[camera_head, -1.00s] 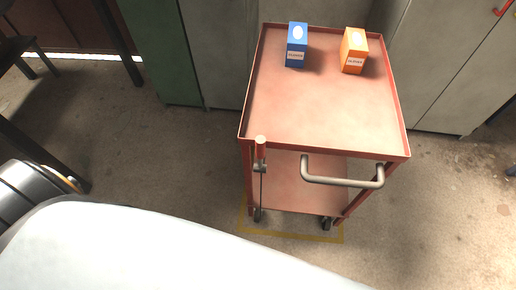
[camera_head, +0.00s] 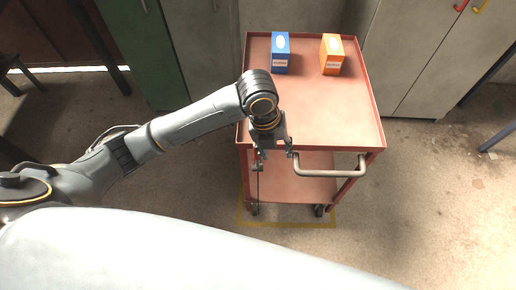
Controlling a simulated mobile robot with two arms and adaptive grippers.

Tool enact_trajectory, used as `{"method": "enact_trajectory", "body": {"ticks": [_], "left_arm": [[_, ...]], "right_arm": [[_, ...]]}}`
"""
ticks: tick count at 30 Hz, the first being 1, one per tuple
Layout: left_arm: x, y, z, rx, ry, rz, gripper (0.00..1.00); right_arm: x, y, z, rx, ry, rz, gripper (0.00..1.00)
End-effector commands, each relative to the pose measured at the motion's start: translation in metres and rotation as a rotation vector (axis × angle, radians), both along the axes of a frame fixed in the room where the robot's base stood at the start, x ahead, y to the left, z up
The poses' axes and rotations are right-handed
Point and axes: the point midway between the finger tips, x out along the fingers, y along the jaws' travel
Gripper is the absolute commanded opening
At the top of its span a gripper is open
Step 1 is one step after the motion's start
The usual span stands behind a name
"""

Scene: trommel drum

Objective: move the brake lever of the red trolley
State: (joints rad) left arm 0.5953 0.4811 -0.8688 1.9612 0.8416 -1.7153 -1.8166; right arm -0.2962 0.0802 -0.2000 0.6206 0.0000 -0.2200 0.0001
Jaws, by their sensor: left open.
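The red trolley (camera_head: 331,112) stands ahead of me with a top tray, a lower shelf and small castors. Its brake lever (camera_head: 257,167) is at the near left corner; its upper end is hidden behind my left gripper, and a thin rod runs down from it. My left gripper (camera_head: 273,154) is open and points down over that corner, close to the lever; I cannot tell whether it touches it. My right gripper is not in view.
A grey push handle (camera_head: 330,172) sticks out from the trolley's near side, just right of my gripper. A blue box (camera_head: 280,53) and an orange box (camera_head: 332,55) stand on the tray. Grey cabinets stand behind. A yellow line (camera_head: 290,224) marks the floor beneath the trolley.

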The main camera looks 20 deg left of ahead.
Motion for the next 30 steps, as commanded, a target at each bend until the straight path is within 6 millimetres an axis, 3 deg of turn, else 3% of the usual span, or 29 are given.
{"method": "enact_trajectory", "body": {"ticks": [3, 6, 14, 20, 30], "left_arm": [[0.017, 0.024, 0.019, 0.109, -0.015, -0.273, 0.47], [0.025, 0.040, 0.031, 0.166, -0.005, -0.437, 0.47], [0.031, 0.057, 0.039, 0.214, 0.019, -0.602, 0.47], [0.030, 0.057, 0.012, 0.213, 0.021, -0.602, 0.47], [0.030, 0.056, -0.060, 0.212, 0.018, -0.598, 0.47]], "right_arm": [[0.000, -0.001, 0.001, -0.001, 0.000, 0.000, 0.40], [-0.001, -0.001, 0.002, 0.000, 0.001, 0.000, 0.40], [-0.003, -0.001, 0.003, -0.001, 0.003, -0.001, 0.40], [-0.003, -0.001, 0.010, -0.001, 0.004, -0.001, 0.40], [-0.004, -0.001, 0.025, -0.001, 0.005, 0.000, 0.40]]}}
